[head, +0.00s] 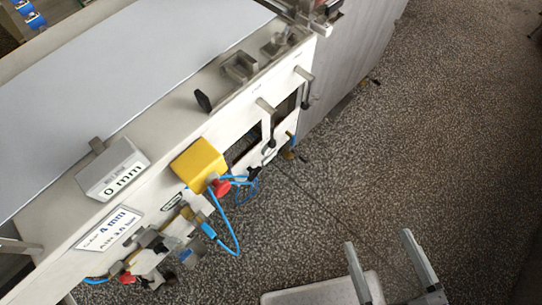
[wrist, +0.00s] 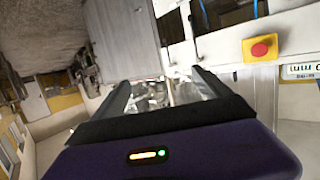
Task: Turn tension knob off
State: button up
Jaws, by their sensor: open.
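The machine (head: 160,120) is a white frame with a flat grey belt (head: 110,80), at the left of the head view. A black knob (head: 203,100) stands on its top edge, beside the belt. Black-ended levers (head: 266,106) and (head: 304,76) stick out of its side panel. No readable label tells me which of these is the tension knob. My gripper (head: 378,238) is open and empty at the bottom right of the head view, over the floor and apart from the machine. Its two fingers (wrist: 160,78) also show spread in the wrist view.
A yellow box (head: 198,162) with a red button (head: 220,187) juts from the machine's side; it also shows in the wrist view (wrist: 258,48). Blue hoses (head: 228,232) loop below it. Signs reading 0 mm (head: 118,180) and 4 mm (head: 108,226) are nearby. Speckled floor (head: 440,130) is clear.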

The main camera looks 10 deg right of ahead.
aim_at(254, 172)
jog(key=l+u, duration=0.1)
jog(key=u, duration=0.8)
jog(key=l+u, duration=0.4)
jog(key=l, duration=0.25)
jog(key=l+u, duration=0.4)
jog(key=l, duration=0.25)
jog(key=k+l+u, duration=0.1)
jog(key=l+u, duration=0.3)
jog(key=l, duration=0.2)
jog(key=k+l, duration=0.1)
jog(key=l, duration=0.25)
jog(key=k+l, duration=0.1)
jog(key=l, duration=0.3)
jog(key=k+l, duration=0.1)
jog(key=l, duration=0.25)
jog(key=k+l+u, duration=0.1)
jog(key=l, duration=0.25)
jog(key=k+l, duration=0.15)
jog(key=l, duration=0.25)
